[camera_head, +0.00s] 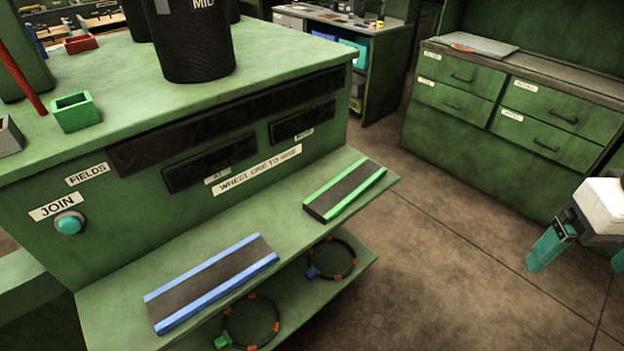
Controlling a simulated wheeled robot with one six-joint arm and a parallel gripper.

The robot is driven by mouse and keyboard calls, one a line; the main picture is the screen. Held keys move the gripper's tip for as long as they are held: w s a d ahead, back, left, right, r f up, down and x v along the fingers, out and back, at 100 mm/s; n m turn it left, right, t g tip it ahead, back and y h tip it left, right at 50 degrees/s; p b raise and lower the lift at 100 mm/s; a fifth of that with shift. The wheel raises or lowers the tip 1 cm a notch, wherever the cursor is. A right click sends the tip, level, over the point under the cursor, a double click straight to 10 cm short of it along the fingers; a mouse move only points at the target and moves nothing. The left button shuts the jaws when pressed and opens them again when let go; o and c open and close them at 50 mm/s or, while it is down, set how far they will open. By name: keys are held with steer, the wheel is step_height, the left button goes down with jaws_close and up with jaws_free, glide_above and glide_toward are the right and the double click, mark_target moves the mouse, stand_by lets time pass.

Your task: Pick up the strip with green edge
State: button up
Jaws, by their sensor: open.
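The strip with green edge (346,190) is a flat dark strip with bright green long edges. It lies on the right part of the green bench's lower ledge, its right end near the ledge's corner. A similar strip with blue edges (212,283) lies on the same ledge to its left. My gripper (580,255) is at the right edge of the picture, over the floor and well apart from both strips. Its teal left finger shows, and the other finger is mostly cut off by the frame. The gripper is open, with nothing seen between its fingers.
The bench top (290,55) holds a black cylinder (193,40) and a small green box (76,111). A teal button (69,223) is on the bench front. Two rings (250,322) sit on a shelf below the ledge. Drawers (505,110) stand behind; open floor (440,260) lies between.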

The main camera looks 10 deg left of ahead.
steer(key=w+n+h, duration=0.2)
steer(key=w+n, duration=0.1)
steer(key=w, duration=0.1)
steer(key=n+t+h, duration=0.5)
steer(key=n+t, duration=0.5)
steer(key=n, duration=1.5)
glide_above(326, 207)
steer(key=s+a, duration=0.3)
steer(key=s, duration=0.3)
steer(key=f, duration=1.6)
steer(key=shift+a+f, duration=0.2)
steer(key=shift+f, duration=0.1)
steer(key=shift+w+f+t, duration=0.2)
steer(key=shift+w+t, duration=0.1)
steer(key=x, duration=0.7)
steer(key=c, duration=1.1)
